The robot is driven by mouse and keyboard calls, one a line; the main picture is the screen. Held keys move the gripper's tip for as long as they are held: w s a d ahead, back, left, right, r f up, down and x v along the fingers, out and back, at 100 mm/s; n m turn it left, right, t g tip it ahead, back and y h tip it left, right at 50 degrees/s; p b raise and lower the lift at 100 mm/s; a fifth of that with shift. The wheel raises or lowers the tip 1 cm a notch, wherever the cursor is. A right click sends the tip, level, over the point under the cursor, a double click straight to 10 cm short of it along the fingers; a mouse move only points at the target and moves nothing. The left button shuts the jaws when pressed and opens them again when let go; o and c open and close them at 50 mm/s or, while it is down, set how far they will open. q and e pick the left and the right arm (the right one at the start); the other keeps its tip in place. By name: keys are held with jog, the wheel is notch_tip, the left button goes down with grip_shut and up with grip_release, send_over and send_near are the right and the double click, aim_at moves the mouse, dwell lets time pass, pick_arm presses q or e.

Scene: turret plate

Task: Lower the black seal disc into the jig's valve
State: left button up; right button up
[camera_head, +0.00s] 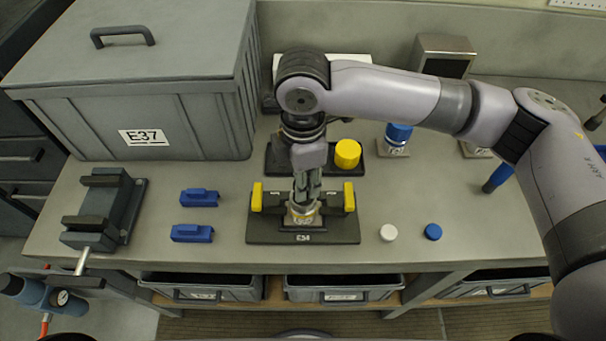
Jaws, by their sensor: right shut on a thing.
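My right gripper (305,198) points straight down over the jig (265,232), a dark plate marked E31 with a yellow-tipped clamp on each side. The metal valve (301,221) sits in the middle of the jig between the clamps. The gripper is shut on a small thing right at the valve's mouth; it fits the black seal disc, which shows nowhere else. The fingers hide the disc, so I cannot tell whether it touches the valve or is inside it. My left gripper is not in view.
A large grey case (205,125) fills the back left. A vise (105,215) and two blue blocks (192,233) stand left of the jig. A white disc (388,233) and blue disc (432,231) lie right. A yellow cylinder (347,153) is behind.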

jog(key=shift+f, duration=0.25)
jog(key=shift+f, duration=0.6)
jog(key=shift+f, duration=0.1)
dwell(0.6)
jog(key=shift+f+p, duration=0.35)
jog(key=shift+f, duration=0.25)
dwell(0.9)
jog(key=o, duration=0.9)
